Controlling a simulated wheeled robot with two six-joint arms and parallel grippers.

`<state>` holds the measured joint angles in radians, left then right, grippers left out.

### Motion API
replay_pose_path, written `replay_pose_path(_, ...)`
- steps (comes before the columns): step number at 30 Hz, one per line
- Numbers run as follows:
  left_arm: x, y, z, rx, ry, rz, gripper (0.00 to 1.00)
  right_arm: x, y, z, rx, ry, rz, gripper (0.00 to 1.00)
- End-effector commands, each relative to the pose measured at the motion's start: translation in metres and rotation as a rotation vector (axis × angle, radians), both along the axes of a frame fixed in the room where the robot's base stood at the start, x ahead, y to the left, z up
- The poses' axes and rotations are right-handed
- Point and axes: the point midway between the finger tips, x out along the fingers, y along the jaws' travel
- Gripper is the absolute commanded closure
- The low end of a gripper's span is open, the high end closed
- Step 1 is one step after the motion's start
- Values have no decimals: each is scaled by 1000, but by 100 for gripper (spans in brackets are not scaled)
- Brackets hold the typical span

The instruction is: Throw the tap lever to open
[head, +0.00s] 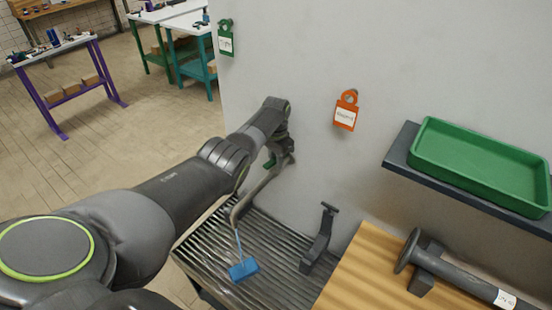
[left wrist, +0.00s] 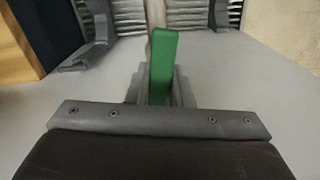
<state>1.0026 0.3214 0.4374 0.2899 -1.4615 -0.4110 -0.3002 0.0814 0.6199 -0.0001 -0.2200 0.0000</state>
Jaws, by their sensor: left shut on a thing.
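The tap's grey spout (head: 256,187) comes out from the grey wall and curves down over a slatted metal drain. Its green lever (head: 268,163) is mostly hidden behind my left gripper (head: 283,150) in the head view. In the left wrist view the green lever (left wrist: 162,58) stands up between the fingers of my left gripper (left wrist: 160,92), and its end points toward the slatted drain. The left gripper is shut on the lever. The tap's valve body is hidden by my arm. My right gripper is in neither view.
Green (head: 226,37) and orange (head: 346,110) tags hang on the wall. A shelf with a green tray (head: 480,160) and a wooden bench (head: 365,270) are right.

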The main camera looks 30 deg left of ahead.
Motion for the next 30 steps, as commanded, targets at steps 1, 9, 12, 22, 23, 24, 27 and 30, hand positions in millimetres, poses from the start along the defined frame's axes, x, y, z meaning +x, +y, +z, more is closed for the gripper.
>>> replay_pose_path(1,1,1,2,2,-3,32,100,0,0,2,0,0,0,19)
replay_pose_path(9,1,1,2,2,-2,161,100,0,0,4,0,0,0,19)
replay_pose_path(12,1,1,2,2,-3,187,100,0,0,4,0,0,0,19)
replay_pose_path(22,1,1,2,1,-4,213,100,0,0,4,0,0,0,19)
replay_pose_path(23,1,1,2,1,-4,213,100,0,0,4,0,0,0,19)
replay_pose_path(24,1,1,2,1,-4,213,100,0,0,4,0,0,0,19)
replay_pose_path(27,1,1,2,1,-4,213,100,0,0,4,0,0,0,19)
replay_pose_path(30,1,1,2,1,-4,212,73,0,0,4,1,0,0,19)
